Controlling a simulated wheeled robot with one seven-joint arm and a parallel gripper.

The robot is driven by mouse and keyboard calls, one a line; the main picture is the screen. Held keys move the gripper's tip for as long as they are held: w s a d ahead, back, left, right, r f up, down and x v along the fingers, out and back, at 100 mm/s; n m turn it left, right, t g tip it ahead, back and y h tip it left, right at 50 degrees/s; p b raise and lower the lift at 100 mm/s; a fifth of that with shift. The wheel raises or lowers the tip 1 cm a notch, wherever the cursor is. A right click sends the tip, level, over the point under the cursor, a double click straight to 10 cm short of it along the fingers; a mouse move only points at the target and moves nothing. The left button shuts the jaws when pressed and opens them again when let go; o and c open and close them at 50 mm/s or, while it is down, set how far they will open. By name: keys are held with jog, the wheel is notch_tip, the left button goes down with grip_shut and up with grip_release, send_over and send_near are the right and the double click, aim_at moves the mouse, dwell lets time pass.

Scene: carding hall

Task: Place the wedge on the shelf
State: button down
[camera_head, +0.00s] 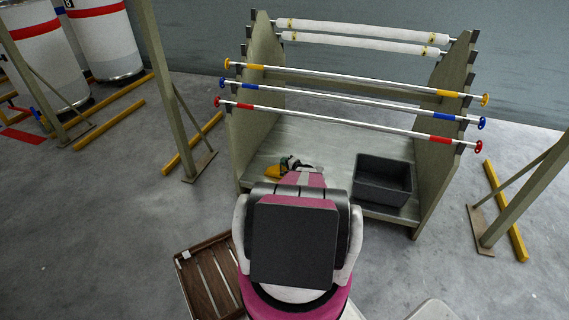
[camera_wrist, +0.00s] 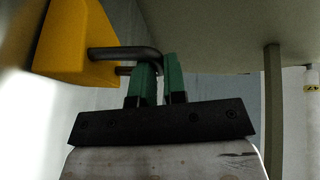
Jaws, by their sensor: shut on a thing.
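The yellow wedge (camera_head: 271,171) shows just left of my gripper (camera_head: 290,163) in the head view, over the pale bottom shelf (camera_head: 318,140) of the rack. In the wrist view the yellow wedge (camera_wrist: 75,42) is at the upper left, with a dark bent handle. The green fingers of my gripper (camera_wrist: 156,80) are shut on that handle. My arm hides part of the wedge and the shelf's front edge. I cannot tell whether the wedge touches the shelf.
A dark grey bin (camera_head: 382,181) stands on the shelf's right part. Bars with yellow, blue and red ends (camera_head: 350,122) cross above the shelf between the side panels (camera_head: 446,135). A brown slatted crate (camera_head: 209,278) is on the floor at lower left. Posts stand either side.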

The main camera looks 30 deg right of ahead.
jog(key=c, duration=1.2)
grip_release()
jog(key=shift+f, duration=0.1)
jog(key=v, duration=1.2)
jog(key=w+a+r+n+g+y, duration=0.15)
jog(key=a+r+n+g, duration=0.35)
jog(key=a, duration=0.9)
jog(key=a+r+n+g+y, duration=0.35)
jog(key=a+r, duration=0.45)
jog(key=a, duration=0.7)
jog(key=s+a+r+n+g+h, duration=0.2)
jog(key=s+a+r+h, duration=0.1)
jog(key=s+a+r, duration=0.1)
jog(key=s+a+r+n+g+h, duration=0.2)
jog(key=s+a+r, duration=0.3)
jog(key=a, duration=0.4)
jog(key=s+a+r+n+g+h, duration=0.2)
jog(key=s+a+r+g+h, duration=0.1)
jog(key=s+a+r, duration=0.2)
jog(key=shift+s+a+r+h, duration=0.1)
jog(key=shift+a+r+h, duration=0.3)
jog(key=shift+a+r, duration=0.3)
